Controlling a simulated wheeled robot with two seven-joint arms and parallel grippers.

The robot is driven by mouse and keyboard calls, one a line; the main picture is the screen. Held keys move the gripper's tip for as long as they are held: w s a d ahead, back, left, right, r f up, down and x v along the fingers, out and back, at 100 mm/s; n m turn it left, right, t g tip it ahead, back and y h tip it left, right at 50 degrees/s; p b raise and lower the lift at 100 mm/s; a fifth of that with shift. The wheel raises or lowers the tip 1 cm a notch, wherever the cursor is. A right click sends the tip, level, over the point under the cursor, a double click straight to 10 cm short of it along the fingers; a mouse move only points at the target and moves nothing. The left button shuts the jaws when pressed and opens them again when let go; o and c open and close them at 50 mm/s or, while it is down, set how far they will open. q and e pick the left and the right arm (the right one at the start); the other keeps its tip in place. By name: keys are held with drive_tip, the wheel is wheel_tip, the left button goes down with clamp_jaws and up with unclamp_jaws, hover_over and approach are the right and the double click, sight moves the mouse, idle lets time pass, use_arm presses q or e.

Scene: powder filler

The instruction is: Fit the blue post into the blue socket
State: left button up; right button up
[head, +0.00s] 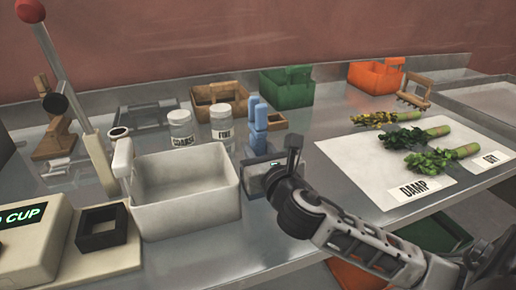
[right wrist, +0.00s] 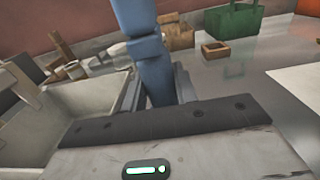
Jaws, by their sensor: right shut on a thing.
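The blue post (head: 260,117) stands nearly upright in the head view, just right of the white bin. It shows as stepped blue blocks, and in the right wrist view (right wrist: 148,52) it rises between my fingers, leaning slightly. My right gripper (head: 258,155) is shut on its lower part, with a finger on either side in the wrist view (right wrist: 158,92). The post's lower end is hidden by the gripper, so I cannot tell whether it touches anything below. I cannot make out a separate blue socket. My left gripper is not in view.
The white bin (head: 187,223) is close left of my gripper. Two labelled jars (head: 222,122), a small wooden box (head: 277,122) and a green crate (head: 287,87) stand behind. Plant bunches lie on a white sheet (head: 345,160) at right. A red-knobbed lever (head: 62,75) rises at left.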

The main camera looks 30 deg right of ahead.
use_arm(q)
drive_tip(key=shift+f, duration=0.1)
use_arm(e)
drive_tip(key=o, duration=1.2)
drive_tip(key=shift+c, duration=0.2)
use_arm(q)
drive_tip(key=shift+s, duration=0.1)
use_arm(e)
drive_tip(key=shift+s, duration=0.1)
use_arm(q)
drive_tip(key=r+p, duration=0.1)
drive_tip(key=p, duration=0.1)
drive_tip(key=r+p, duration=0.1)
drive_tip(key=p, duration=0.1)
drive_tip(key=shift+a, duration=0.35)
use_arm(e)
drive_tip(key=v, duration=1.5)
drive_tip(key=shift+s+a, duration=0.2)
drive_tip(key=shift+s, duration=0.15)
